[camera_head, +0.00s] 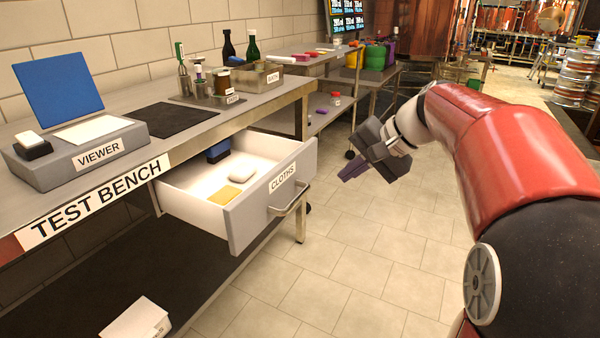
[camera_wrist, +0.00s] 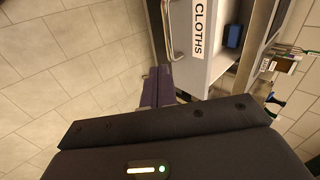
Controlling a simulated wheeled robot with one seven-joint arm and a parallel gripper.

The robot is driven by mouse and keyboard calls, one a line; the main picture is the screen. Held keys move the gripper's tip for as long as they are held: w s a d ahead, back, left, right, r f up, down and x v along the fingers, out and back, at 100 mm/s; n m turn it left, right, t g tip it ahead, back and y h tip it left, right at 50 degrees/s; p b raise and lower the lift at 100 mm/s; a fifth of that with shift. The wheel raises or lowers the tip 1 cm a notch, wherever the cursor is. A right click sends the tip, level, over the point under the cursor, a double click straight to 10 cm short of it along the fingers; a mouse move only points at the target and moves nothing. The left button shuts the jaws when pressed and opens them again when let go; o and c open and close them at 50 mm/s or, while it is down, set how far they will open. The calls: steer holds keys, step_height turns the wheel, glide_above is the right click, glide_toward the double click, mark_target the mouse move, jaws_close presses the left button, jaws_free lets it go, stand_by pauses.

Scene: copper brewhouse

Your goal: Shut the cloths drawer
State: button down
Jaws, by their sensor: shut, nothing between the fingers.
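The cloths drawer (camera_head: 248,216) stands pulled out from under the test bench (camera_head: 230,128). Its grey front carries a CLOTHS label (camera_head: 283,177) and a bar handle (camera_head: 289,198). Inside lie a yellow cloth (camera_head: 224,198), a white block (camera_head: 243,172) and a dark blue item (camera_head: 218,152). My gripper (camera_head: 352,172) is shut and empty, in the air to the right of the drawer front and apart from it. In the wrist view the shut fingers (camera_wrist: 157,88) show just below the drawer handle (camera_wrist: 172,35), with a gap I cannot judge.
On the bench stand a viewer box (camera_head: 75,152) with a blue panel, a dark mat (camera_head: 168,120), a tray (camera_head: 258,78) and bottles (camera_head: 253,48). A lower shelf holds a white box (camera_head: 137,318). The tiled floor (camera_head: 360,260) in front of the drawer is clear.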

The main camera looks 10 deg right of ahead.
steer(key=shift+m+t+y, duration=0.3)
steer(key=shift+m+y, duration=0.1)
steer(key=w+a+f, duration=0.1)
steer(key=w+f, duration=0.1)
steer(key=w+a+f, duration=0.1)
steer(key=w, duration=0.2)
steer(key=w+a+f, duration=0.1)
steer(key=w+f, duration=0.1)
steer(key=w, duration=0.1)
steer(key=shift+a+f, duration=0.1)
steer(key=shift+f, duration=0.2)
steer(key=w+a, duration=0.2)
steer(key=shift+a+f, duration=0.2)
steer(key=shift+a, duration=0.2)
steer(key=shift+w+a+p, duration=0.3)
steer(key=shift+w+a, duration=0.05)
steer(key=shift+w, duration=0.05)
